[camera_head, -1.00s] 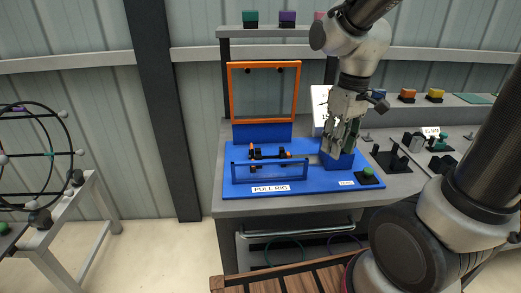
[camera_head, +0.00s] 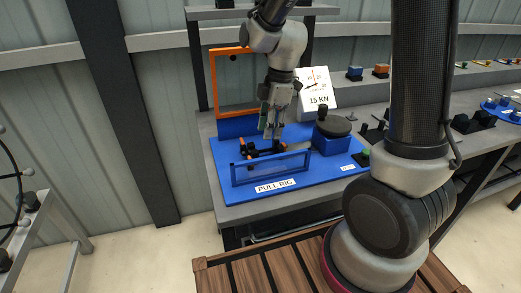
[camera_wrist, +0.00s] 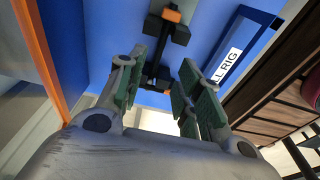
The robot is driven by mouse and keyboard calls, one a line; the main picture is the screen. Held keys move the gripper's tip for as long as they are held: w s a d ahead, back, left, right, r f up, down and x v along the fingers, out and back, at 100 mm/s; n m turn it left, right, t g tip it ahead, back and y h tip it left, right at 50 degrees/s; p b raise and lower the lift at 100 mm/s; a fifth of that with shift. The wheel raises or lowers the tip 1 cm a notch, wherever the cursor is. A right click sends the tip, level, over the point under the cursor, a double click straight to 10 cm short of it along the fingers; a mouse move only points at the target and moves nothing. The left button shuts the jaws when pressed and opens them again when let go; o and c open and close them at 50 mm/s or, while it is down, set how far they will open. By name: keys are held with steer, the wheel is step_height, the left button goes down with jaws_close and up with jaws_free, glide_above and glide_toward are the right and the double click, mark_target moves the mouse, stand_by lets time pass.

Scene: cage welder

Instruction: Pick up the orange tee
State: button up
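A black-and-orange piece sits low on the blue pull rig (camera_head: 222,178), behind its clear front guard. Its orange parts (camera_head: 278,146) look like the tee, but its full shape is hard to make out among the black parts. My gripper (camera_head: 271,132) points down just above and behind the piece. An orange part (camera_wrist: 172,15) on a black mount shows beyond the fingertips, near the top edge.
An orange frame (camera_head: 213,85) stands at the rig's back left. A blue block with a dark round top (camera_head: 332,142) and a dial marked 15 KN (camera_head: 316,88) stand to the right. The guard (camera_head: 270,168) closes the front. A slatted wooden surface (camera_head: 240,275) lies in front.

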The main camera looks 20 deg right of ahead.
mark_target(265, 150)
steer(key=f, duration=0.4)
steer(key=a+f, duration=0.1)
steer(key=f, duration=0.1)
steer(key=shift+w+f, duration=0.15)
steer(key=shift+f, duration=0.2)
steer(key=shift+c, duration=0.4)
jaws_close()
